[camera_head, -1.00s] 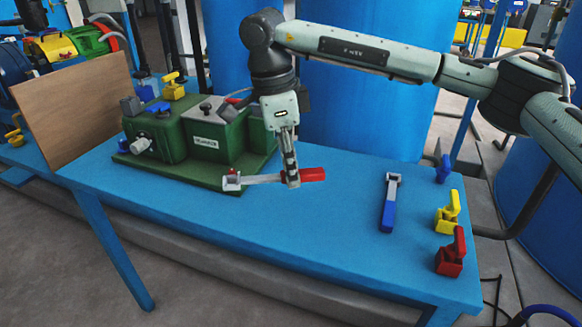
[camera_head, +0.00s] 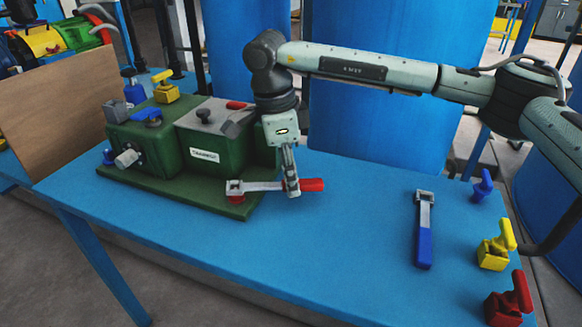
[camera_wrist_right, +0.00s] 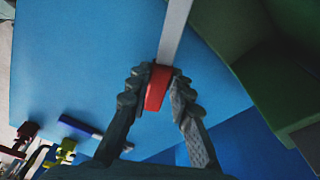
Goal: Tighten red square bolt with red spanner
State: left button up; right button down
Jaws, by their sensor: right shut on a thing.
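The red spanner has a grey shaft (camera_head: 262,186) and a red handle (camera_head: 312,185). Its head is at a red bolt (camera_head: 236,198) on the front right corner of the machine's green base (camera_head: 180,192). The head hides most of the bolt, so I cannot tell how fully it sits around it. My right gripper (camera_head: 292,190) is shut on the spanner near its red handle, above the blue table. In the right wrist view, the fingers close on both sides of the red handle (camera_wrist_right: 158,88), with the grey shaft running up out of the picture. My left gripper is not in view.
The green machine (camera_head: 230,140) stands behind the spanner. A blue spanner (camera_head: 424,230) lies to the right. Blue (camera_head: 482,188), yellow (camera_head: 494,252) and red (camera_head: 508,300) handled pieces stand at the table's right end. The table (camera_head: 340,240) is clear in front of the spanner.

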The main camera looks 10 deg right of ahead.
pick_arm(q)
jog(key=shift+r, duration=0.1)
pick_arm(e)
jog(key=shift+s+f, duration=0.1)
jog(key=shift+f, duration=0.3)
jog(key=shift+s+a+m+p, duration=0.1)
jog(key=shift+s+m+p, duration=0.45)
jog(key=shift+s+m, duration=0.2)
jog(key=shift+s+a+m+p, duration=0.1)
jog(key=shift+s+m+p, duration=0.3)
jog(key=shift+m, duration=0.15)
jog(key=shift+s+a+m+g, duration=0.1)
jog(key=shift+s+m+g, duration=0.2)
jog(key=shift+s+m, duration=0.1)
jog(key=shift+s+a+f, duration=0.1)
jog(key=shift+s+a+m, duration=0.3)
jog(key=shift+s+m, duration=0.1)
jog(key=shift+m, duration=0.25)
jog(key=shift+s+a+m, duration=0.25)
jog(key=shift+s+m, duration=0.15)
jog(key=shift+m, duration=0.25)
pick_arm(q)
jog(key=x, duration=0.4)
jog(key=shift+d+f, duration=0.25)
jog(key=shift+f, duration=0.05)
pick_arm(e)
jog(key=shift+s+a+m, duration=0.15)
jog(key=shift+m, duration=0.15)
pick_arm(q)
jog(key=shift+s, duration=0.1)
